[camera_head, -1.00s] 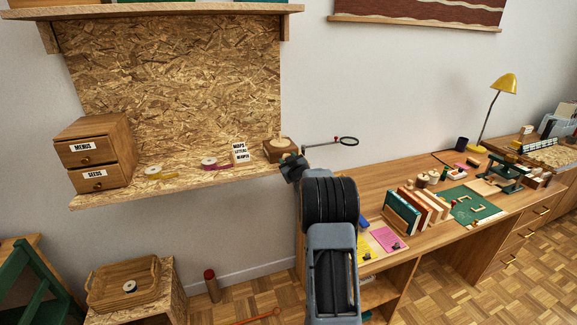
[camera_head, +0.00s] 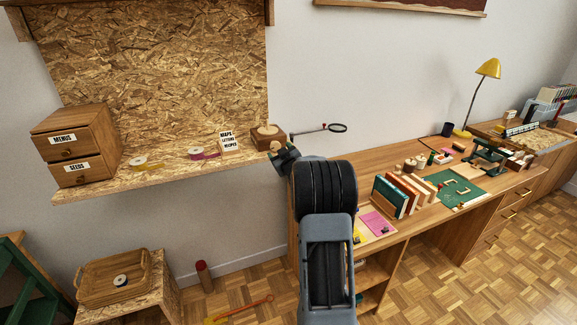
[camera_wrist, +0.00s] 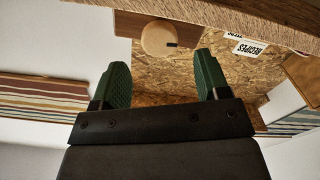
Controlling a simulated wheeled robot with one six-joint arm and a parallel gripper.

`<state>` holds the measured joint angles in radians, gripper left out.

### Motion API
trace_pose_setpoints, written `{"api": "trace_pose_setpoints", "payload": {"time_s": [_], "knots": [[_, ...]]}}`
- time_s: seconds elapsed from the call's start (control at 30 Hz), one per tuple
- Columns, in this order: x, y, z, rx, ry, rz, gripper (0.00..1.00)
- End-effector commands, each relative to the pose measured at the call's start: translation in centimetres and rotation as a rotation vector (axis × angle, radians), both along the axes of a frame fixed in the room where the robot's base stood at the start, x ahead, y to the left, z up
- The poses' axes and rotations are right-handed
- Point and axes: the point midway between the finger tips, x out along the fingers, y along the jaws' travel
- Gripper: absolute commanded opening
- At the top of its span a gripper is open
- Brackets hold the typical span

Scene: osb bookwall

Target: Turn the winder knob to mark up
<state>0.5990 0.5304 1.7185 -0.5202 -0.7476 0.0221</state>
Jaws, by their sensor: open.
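A wooden winder box (camera_head: 262,140) sits at the right end of the wall shelf in the head view. Its round pale knob (camera_wrist: 158,38) shows in the wrist view, with a dark mark at its right side, slightly below centre. That view appears upside down. My gripper (camera_head: 281,156) is at the front of the box in the head view, and its tips are partly hidden there. In the wrist view my gripper (camera_wrist: 160,65) is open and empty, with one green finger on each side below the knob. The fingers look apart from the knob.
A label block (camera_head: 228,141), pink tape (camera_head: 203,153) and yellow tape (camera_head: 142,163) stand left on the shelf (camera_head: 170,178). A magnifier (camera_head: 337,128) on a rod is close right of my arm. Books (camera_head: 398,193) stand on the desk.

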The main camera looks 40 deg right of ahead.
Motion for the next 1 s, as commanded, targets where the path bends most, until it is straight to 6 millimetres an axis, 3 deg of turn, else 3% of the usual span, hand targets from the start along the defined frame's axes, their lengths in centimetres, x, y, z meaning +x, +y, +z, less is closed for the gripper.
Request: {"api": "trace_pose_setpoints", "payload": {"time_s": [0.2,0.43,0.63,1.0], "knots": [[-4.6,1.1,-0.2,0.0,-0.002,-0.001,0.69],[-7.9,2.0,-0.1,0.0,-0.001,-0.001,0.69],[-9.2,2.4,0.0,0.0,-0.002,0.001,0.69],[-9.4,2.5,0.0,0.0,-0.001,0.0,0.69]]}}
